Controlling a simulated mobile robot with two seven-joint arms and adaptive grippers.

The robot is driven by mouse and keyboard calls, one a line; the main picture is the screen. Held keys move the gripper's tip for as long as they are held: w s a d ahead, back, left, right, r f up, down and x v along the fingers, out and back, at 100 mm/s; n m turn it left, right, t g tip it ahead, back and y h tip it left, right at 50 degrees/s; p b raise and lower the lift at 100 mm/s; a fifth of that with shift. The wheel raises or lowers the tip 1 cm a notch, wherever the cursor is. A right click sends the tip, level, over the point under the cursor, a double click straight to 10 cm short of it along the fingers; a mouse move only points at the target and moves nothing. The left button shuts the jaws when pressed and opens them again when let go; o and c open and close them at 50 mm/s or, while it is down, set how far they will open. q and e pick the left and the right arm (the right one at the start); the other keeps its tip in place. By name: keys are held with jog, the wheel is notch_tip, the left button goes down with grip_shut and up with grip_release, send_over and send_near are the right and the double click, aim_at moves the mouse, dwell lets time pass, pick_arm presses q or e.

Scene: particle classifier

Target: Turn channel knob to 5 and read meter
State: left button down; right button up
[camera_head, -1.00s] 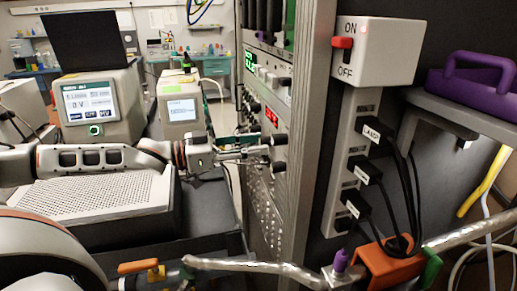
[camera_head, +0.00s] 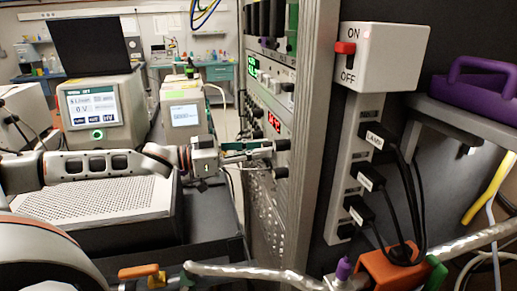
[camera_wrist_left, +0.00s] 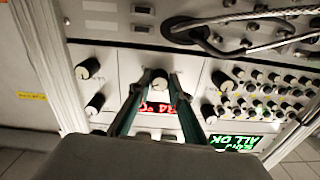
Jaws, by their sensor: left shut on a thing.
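My left gripper (camera_head: 268,149) reaches in from the left to the instrument rack's front panel. In the left wrist view its two green-edged fingers (camera_wrist_left: 160,80) are closed around a round pale-topped knob (camera_wrist_left: 160,82). The knob's dark edge also shows at the fingertips in the head view (camera_head: 282,145). A red-lit meter display (camera_head: 273,120) sits above this knob; in the left wrist view it shows upside down and partly covered by the fingers (camera_wrist_left: 158,107). Its digits and the knob's scale are too small to read. My right gripper is not seen.
Another black knob (camera_head: 281,172) is just below. A green-lit display reading "ALL OK" (camera_wrist_left: 241,143) and many small knobs (camera_wrist_left: 262,88) share the panel. The rack's grey post (camera_head: 312,130) stands right of the gripper. A perforated-top box (camera_head: 95,198) lies beneath my left arm.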

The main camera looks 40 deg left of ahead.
pick_arm(q)
jog(key=shift+m+p, duration=2.6)
jog(key=shift+m, duration=1.8)
jog(key=shift+f, duration=0.1)
jog(key=c, duration=1.8)
grip_release()
jog(key=shift+c, duration=0.2)
jog(key=shift+a, duration=0.15)
jog(key=v, duration=1.2)
